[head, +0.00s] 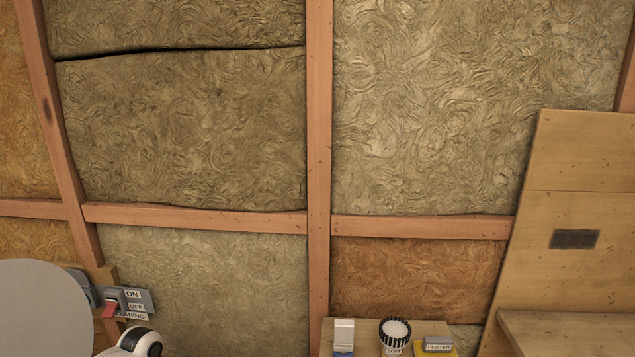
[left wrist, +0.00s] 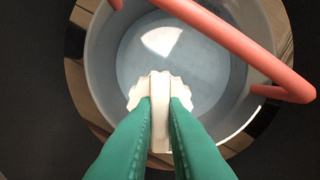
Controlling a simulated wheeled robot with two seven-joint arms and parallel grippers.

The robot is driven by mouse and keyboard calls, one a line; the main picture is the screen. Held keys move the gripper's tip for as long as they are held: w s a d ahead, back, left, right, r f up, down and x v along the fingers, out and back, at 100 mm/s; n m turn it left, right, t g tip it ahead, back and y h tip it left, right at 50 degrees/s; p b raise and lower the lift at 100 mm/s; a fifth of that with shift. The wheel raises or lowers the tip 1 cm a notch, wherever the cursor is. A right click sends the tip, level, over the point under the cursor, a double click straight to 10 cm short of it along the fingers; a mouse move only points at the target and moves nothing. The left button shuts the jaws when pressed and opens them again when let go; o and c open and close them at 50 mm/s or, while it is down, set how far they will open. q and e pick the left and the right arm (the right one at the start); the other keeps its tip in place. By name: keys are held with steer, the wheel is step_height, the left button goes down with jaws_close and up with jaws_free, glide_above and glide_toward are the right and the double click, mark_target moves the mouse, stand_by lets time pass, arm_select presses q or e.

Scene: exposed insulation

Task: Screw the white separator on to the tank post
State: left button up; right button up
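In the left wrist view, the white separator (left wrist: 160,80) has a scalloped edge and a raised middle ridge. My left gripper (left wrist: 160,108), with green fingers, is shut on this ridge from both sides. The separator shows over the round, pale grey tank (left wrist: 104,68), toward its near side. The tank post is not visible; I cannot tell whether the separator touches it. Neither the tank nor the separator can be made out in the head view. My right gripper is in neither view.
A coral bar (left wrist: 235,45) crosses the tank's upper right. In the head view, a grey disc (head: 40,310) stands lower left, beside a red switch (head: 110,307) with an ON/OFF sign.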

arm_select(q)
jaws_close()
steer(key=shift+s+f, duration=0.1)
steer(key=shift+f, duration=0.05)
stand_by(0.4)
